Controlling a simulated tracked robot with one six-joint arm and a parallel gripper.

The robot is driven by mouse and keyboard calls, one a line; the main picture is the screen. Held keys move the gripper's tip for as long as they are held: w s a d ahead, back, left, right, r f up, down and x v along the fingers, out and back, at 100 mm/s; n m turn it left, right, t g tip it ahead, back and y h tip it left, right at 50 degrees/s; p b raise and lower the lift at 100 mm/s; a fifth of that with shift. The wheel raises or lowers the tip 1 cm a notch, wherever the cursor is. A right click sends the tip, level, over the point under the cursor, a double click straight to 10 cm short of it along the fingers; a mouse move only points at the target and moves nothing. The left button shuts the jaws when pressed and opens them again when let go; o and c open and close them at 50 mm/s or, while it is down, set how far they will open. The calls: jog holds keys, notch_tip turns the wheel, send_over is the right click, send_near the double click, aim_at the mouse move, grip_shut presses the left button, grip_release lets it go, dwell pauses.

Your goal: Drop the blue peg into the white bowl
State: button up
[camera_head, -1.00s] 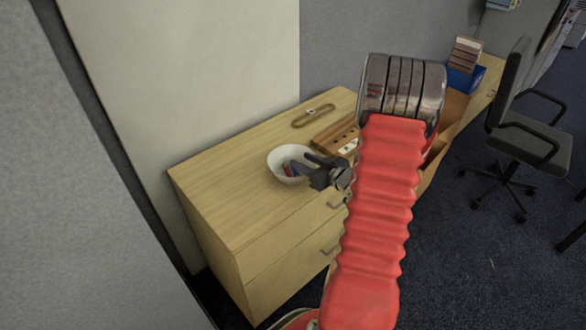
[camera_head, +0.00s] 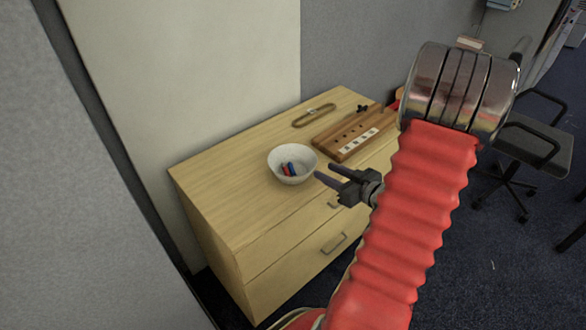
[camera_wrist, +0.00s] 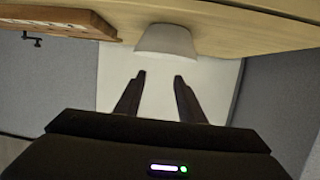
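The white bowl (camera_head: 279,176) stands on the wooden cabinet top.
A wooden board with holes and white labels (camera_head: 345,136) lies right of the bowl. A tan loop-shaped object (camera_head: 314,115) lies near the wall. The left part of the cabinet top (camera_head: 225,185) is clear. An office chair (camera_head: 530,140) stands at the right.

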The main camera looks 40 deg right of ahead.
jog(key=shift+v, duration=1.1)
